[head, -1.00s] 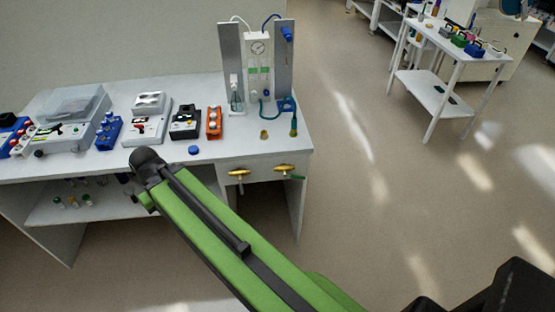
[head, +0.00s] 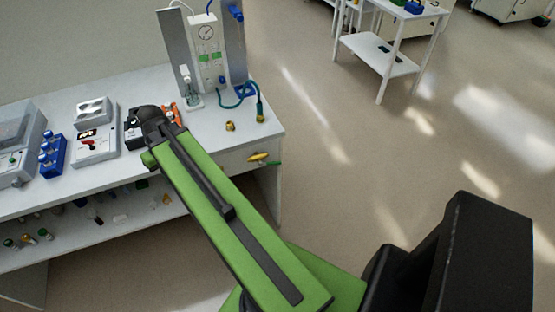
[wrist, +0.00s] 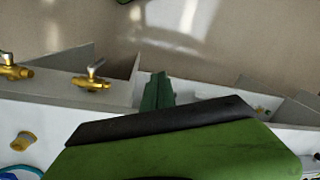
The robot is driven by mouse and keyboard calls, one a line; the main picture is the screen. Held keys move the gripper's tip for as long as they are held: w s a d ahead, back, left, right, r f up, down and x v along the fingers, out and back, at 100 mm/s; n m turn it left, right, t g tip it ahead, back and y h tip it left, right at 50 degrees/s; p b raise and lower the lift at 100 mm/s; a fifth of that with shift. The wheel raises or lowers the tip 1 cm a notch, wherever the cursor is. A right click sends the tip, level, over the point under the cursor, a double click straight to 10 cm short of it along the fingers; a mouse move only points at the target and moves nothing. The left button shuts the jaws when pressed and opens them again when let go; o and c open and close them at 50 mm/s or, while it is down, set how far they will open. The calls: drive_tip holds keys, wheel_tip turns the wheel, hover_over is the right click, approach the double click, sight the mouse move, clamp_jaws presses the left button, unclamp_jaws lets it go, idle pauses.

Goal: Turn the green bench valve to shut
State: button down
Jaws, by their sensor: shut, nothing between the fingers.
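The green bench valve (head: 258,157) is a brass fitting with a green lever on the bench's front edge near its right end, in the head view. The lever points right, away from the brass body. In the wrist view two brass valves show at the left; the far-left one (wrist: 10,70) seems to be the same valve, its green lever not visible there. My gripper (wrist: 157,90) shows as dark green fingers close together, shut and empty, well to the side of both valves. In the head view the fingers are hidden behind my arm's black end joint.
The white bench (head: 195,148) carries a blue block (head: 53,155), a grey-white instrument (head: 97,143), a gauge panel (head: 207,52) with teal tubing, and a brass cap (head: 230,126). A shelf below holds small bottles. The floor to the right is open, with a white cart (head: 375,55) farther back.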

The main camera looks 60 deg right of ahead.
drive_tip(key=s+d+m+t, duration=0.1)
drive_tip(key=s+d, duration=0.2)
drive_tip(key=d, duration=0.4)
drive_tip(key=s+d+m+y+b, duration=0.1)
drive_tip(key=s+d, duration=0.2)
drive_tip(key=d, duration=0.4)
drive_tip(key=s+d+m+t, duration=0.1)
drive_tip(key=s+d, duration=0.2)
drive_tip(key=d, duration=0.4)
drive_tip(key=m+t+b, duration=0.1)
drive_tip(key=m+t, duration=0.1)
drive_tip(key=m, duration=0.1)
approach(275, 163)
drive_tip(key=b+x, duration=0.6)
drive_tip(key=b, duration=0.6)
drive_tip(key=shift+s+d+f, duration=0.15)
drive_tip(key=shift+f, duration=0.15)
drive_tip(key=shift+w+f+b, duration=0.2)
drive_tip(key=shift+f+b, duration=0.05)
drive_tip(key=shift+b, duration=0.2)
drive_tip(key=shift+r, duration=0.1)
